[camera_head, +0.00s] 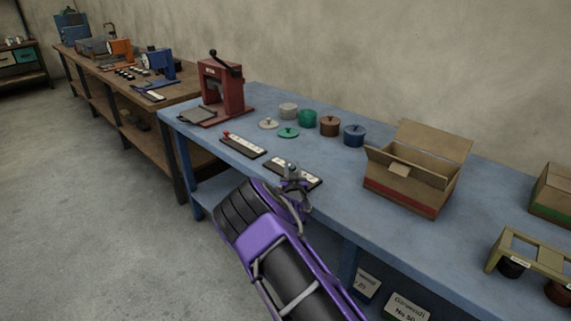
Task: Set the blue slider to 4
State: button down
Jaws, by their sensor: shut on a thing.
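My gripper (291,177) is over the right-hand slider strip (309,180) near the front edge of the blue bench. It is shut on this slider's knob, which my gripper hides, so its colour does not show. The scale numbers are too small to read. A second, similar strip (243,146) lies to the left, with a red knob (226,134) at its far left end.
On the blue bench (345,228), a red press (222,88) stands at the back left. Several round pots and lids, including a green pot (307,119) and a blue pot (354,135), stand behind the strips. An open cardboard box (404,187) stands right of my gripper.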

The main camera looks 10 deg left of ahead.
jog(key=shift+s+d, duration=0.85)
jog(key=shift+d, duration=0.3)
jog(key=c, duration=0.6)
grip_release()
jog(key=s+d, duration=0.2)
jog(key=s, duration=1.5)
jog(key=shift+s+p, duration=0.2)
jog(key=shift+p, duration=0.2)
jog(key=shift+r, duration=0.1)
